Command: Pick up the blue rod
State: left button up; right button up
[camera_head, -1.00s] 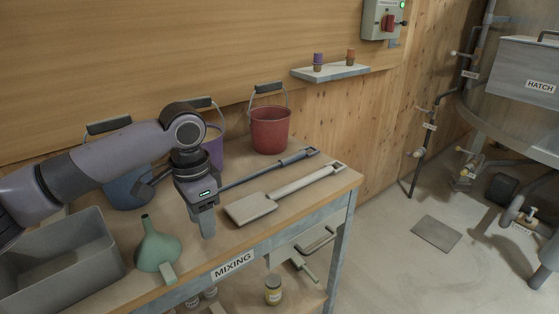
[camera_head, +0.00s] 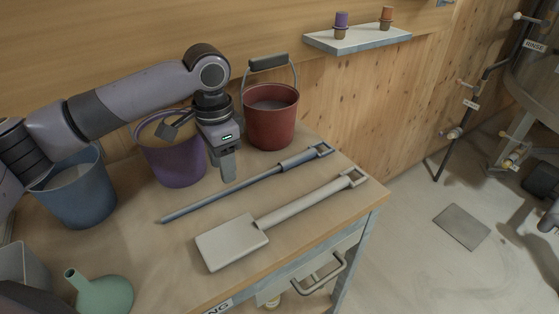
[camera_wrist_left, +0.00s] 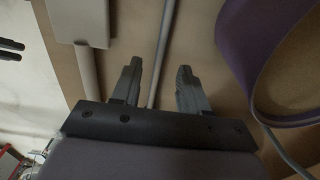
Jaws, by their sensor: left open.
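The blue rod (camera_head: 225,193) lies slantwise on the wooden table, a thin blue-grey bar with a thicker sleeve and a loop handle at its right end. My left gripper (camera_head: 228,178) points down over the middle of the rod and is open and empty. In the left wrist view the rod (camera_wrist_left: 163,45) runs between the two spread fingers of the gripper (camera_wrist_left: 160,66). Whether the fingertips are level with the rod or above it I cannot tell. My right gripper is not in view.
A pale shovel (camera_head: 232,243) lies in front of the rod. A purple bucket (camera_head: 180,165), a red bucket (camera_head: 270,125) and a blue bucket (camera_head: 80,200) stand along the wall. A green funnel (camera_head: 105,294) is at the lower left. A small shelf (camera_head: 360,38) hangs above.

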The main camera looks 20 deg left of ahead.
aim_at(225, 191)
pick_arm(q)
jog(key=f, duration=0.6)
jog(key=shift+s+a+f, duration=0.15)
jog(key=shift+a+f, duration=0.1)
jog(key=shift+c, duration=0.2)
grip_shut()
